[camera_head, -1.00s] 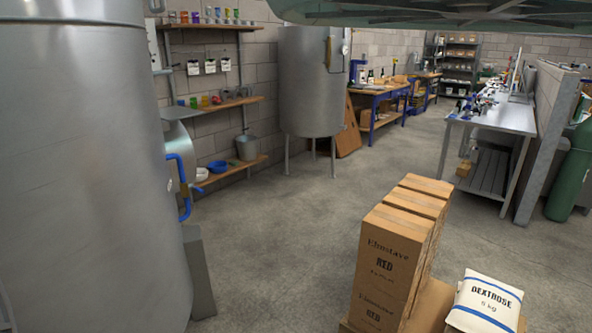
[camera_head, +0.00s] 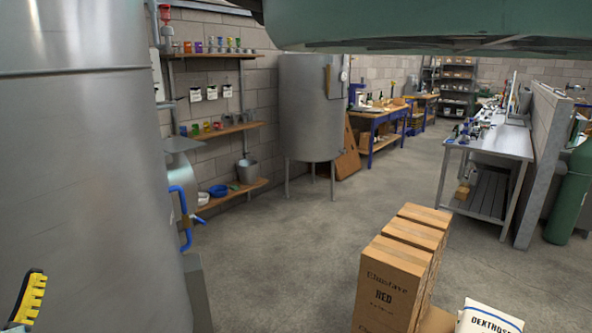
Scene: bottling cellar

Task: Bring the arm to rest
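A yellow, ridged finger with a black back (camera_head: 32,297) shows at the lower left edge of the picture. It looks like part of my gripper and stands in front of the large steel tank (camera_head: 90,170). The rest of the gripper and the arm are outside the frame. I see no second finger and nothing held, and the gap between the fingers is hidden.
Stacked cardboard boxes (camera_head: 390,283) and a white dextrose sack (camera_head: 488,318) stand at front right. A second tank (camera_head: 310,110) and a steel bench (camera_head: 490,142) are farther back. A large green thing (camera_head: 430,25) hangs overhead. The middle floor (camera_head: 285,235) is clear.

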